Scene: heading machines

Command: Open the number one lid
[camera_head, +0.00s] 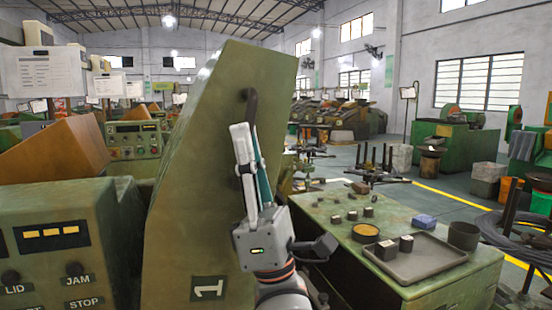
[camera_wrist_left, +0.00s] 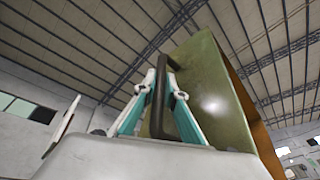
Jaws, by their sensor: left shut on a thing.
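The number one lid (camera_head: 205,170) is a large worn green panel in the middle of the head view, standing steeply tilted, with a "1" plate near its bottom. A dark bar handle (camera_head: 251,105) sits on its face near the upper right edge. My left gripper (camera_head: 246,132) is at this handle, its fingers pointing up. In the left wrist view the handle (camera_wrist_left: 158,98) passes between the two fingertips (camera_wrist_left: 162,80), which are shut on it. The lid (camera_wrist_left: 215,85) rises behind, with an orange inner side at right. My right gripper is not in view.
A control panel (camera_head: 60,245) with LID, JAM and STOP labels stands at the lower left. A green table (camera_head: 330,225) at the right bears a grey tray (camera_head: 415,262), a cup (camera_head: 464,236) and small metal blocks. Open floor lies beyond, with other machines farther back.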

